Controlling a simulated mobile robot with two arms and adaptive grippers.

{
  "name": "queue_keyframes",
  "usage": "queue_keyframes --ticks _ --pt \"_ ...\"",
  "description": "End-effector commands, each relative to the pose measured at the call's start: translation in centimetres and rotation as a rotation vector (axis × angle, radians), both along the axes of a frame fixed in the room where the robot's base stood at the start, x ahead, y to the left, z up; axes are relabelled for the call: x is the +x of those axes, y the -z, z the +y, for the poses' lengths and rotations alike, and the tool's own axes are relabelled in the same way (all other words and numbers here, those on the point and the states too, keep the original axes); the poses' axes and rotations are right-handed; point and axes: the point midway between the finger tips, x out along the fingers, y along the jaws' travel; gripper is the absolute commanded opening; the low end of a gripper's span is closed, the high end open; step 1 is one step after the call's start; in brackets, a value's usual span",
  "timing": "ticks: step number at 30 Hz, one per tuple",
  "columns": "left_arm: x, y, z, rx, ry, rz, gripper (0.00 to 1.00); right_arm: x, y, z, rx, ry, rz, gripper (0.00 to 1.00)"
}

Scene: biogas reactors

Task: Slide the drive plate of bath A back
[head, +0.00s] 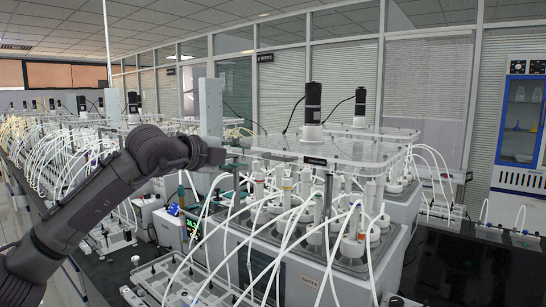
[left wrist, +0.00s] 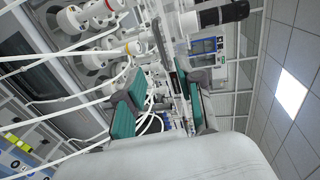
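The drive plate (head: 345,150) is a clear sheet above bath A (head: 290,272), with a black and white motor (head: 312,112) standing on it. My left gripper (head: 232,150) is at the plate's left edge, level with it. In the left wrist view the two teal-padded fingers (left wrist: 160,82) are apart, with a visible gap between them. A thin edge and other parts show beyond the gap; I cannot tell whether the fingers touch the plate. The motor also shows in the left wrist view (left wrist: 222,14). My right gripper is not in view.
White-capped bottles (head: 355,245) with many white tubes stand in the bath under the plate. Tubes arch close below my left arm.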

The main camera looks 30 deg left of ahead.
Motion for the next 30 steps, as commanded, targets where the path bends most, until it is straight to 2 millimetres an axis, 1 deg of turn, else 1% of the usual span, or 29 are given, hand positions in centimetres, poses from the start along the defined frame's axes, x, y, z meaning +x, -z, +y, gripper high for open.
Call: queue_keyframes --ticks 1,5,12,16,21,24,30 --pt "0.8 -0.1 -0.2 -0.003 0.004 0.003 0.37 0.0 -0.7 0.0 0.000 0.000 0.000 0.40" --pt "3.3 0.2 -0.4 -0.004 0.005 0.002 0.37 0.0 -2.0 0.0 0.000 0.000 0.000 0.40" --pt "8.3 1.2 -0.9 -0.005 0.007 0.001 0.37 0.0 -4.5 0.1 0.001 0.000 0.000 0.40" --pt "10.4 1.8 -1.1 -0.005 0.007 0.000 0.37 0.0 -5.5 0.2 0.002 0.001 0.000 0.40" --pt "12.0 2.3 -1.1 -0.004 0.006 -0.002 0.37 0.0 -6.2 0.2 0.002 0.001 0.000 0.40" --pt "12.3 2.5 -1.2 -0.002 0.006 -0.002 0.37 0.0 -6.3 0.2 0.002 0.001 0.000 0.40" --pt "12.4 2.6 -1.2 -0.002 0.006 -0.003 0.37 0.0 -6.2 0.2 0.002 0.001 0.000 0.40"
